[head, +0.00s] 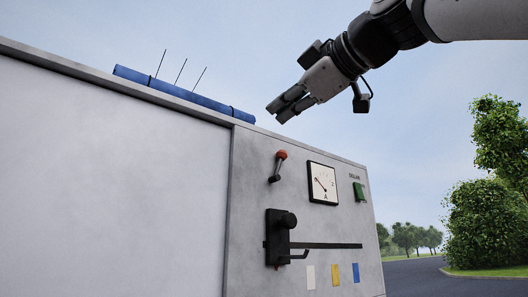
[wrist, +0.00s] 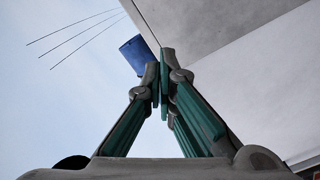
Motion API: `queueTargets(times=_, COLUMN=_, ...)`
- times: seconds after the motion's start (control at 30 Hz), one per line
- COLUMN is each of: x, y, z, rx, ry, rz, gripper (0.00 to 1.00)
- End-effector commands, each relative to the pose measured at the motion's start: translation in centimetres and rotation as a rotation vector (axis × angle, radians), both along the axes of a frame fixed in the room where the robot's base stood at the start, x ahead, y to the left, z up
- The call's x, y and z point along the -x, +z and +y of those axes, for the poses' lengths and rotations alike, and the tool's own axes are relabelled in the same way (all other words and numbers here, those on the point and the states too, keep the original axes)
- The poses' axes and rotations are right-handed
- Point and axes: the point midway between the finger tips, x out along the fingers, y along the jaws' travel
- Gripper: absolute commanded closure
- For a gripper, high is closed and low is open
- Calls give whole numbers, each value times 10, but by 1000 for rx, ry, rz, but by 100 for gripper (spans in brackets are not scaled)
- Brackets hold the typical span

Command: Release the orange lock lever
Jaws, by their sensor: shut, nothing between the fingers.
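The lock lever (head: 279,164) sits on the upper part of the control panel in the head view. It has an orange-red knob on top and a short grey handle that slants down to the left to a dark pivot. My gripper (head: 279,110) is shut and empty, in the air above the lever, near the cart's top edge and apart from the lever in the picture. In the wrist view my gripper's fingers (wrist: 160,80) meet at their tips. The lever does not show in the wrist view.
The panel (head: 245,200) also holds a dial gauge (head: 322,184), a green switch (head: 359,191), and a black latch with a long bar (head: 325,245). A blue roll (head: 180,92) with thin rods lies along the cart's top edge. Open air surrounds my arm; bushes (head: 487,220) stand at the right.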

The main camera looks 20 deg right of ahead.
Motion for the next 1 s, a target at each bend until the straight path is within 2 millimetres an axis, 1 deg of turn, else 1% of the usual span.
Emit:
queueTargets(times=0.1, x=-23, y=0, z=6, rx=2, ry=-1, rz=5, gripper=100)
queueTargets(times=0.27, x=-52, y=-1, z=14, rx=0, ry=0, rz=5, gripper=100)
queueTargets(times=0.3, x=-53, y=-5, z=8, rx=0, ry=-3, rz=2, gripper=100)
queueTargets(times=0.4, x=-60, y=-13, z=-3, rx=-1, ry=-1, rz=2, gripper=100)
queueTargets(times=0.53, x=-65, y=-19, z=-11, rx=-1, ry=-2, rz=1, gripper=100)
queueTargets(times=0.7, x=-68, y=-22, z=-16, rx=0, ry=-1, rz=0, gripper=100)
queueTargets(times=1.0, x=-68, y=-22, z=-16, rx=0, ry=-1, rz=0, gripper=100)
